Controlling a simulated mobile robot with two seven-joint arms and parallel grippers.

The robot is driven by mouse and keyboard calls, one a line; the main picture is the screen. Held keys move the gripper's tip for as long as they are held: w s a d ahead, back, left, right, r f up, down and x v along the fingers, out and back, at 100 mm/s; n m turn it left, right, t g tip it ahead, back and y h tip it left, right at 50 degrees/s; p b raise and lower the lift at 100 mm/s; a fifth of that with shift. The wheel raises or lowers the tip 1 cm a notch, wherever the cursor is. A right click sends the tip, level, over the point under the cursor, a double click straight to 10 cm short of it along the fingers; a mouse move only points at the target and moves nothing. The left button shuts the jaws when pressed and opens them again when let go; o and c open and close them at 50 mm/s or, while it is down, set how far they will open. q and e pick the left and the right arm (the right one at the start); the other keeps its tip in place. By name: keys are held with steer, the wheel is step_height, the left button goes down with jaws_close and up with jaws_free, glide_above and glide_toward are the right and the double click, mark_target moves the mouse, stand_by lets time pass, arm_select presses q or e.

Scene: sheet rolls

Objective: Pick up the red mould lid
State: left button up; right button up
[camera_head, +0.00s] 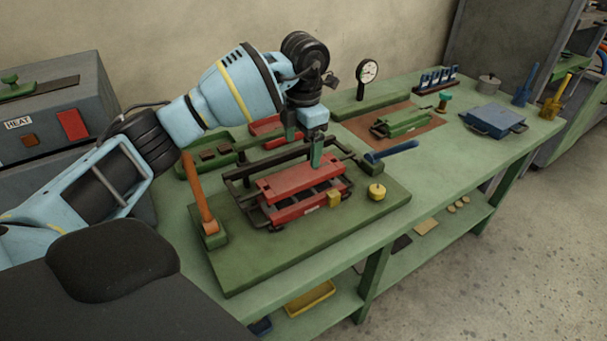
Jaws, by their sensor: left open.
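The red mould lid (292,182) appears as a flat red plate over the red mould (312,206), with dark cavities showing below its front edge. The mould sits inside a dark bar frame (236,169) on a green base plate (232,270). My left gripper (303,150) comes down from above with its green fingers apart and nothing between them. Its nearer fingertip overlaps the lid's back edge in the picture; I cannot tell whether it touches. My right gripper is not in view.
An orange upright handle (200,195) stands left of the mould. A blue handle (391,151) and a yellow knob (376,192) are to its right. Another red piece (264,126) lies behind. A dial gauge (367,71) stands farther back. The bench front right is clear.

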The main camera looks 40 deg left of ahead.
mark_target(302, 173)
arm_select(q)
step_height(302, 173, down, 2)
steer(key=shift+w, duration=0.15)
steer(key=shift+f, duration=0.1)
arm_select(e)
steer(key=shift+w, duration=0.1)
arm_select(q)
steer(key=f, duration=0.4)
steer(key=shift+s+d+f, duration=0.1)
steer(key=shift+s+d, duration=0.05)
steer(key=shift+s, duration=0.1)
steer(key=shift+f, duration=0.4)
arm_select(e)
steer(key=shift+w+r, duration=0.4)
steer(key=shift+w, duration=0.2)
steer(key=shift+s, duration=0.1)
arm_select(q)
steer(key=c, duration=0.7)
steer(key=shift+r, duration=0.1)
steer(key=c, duration=1)
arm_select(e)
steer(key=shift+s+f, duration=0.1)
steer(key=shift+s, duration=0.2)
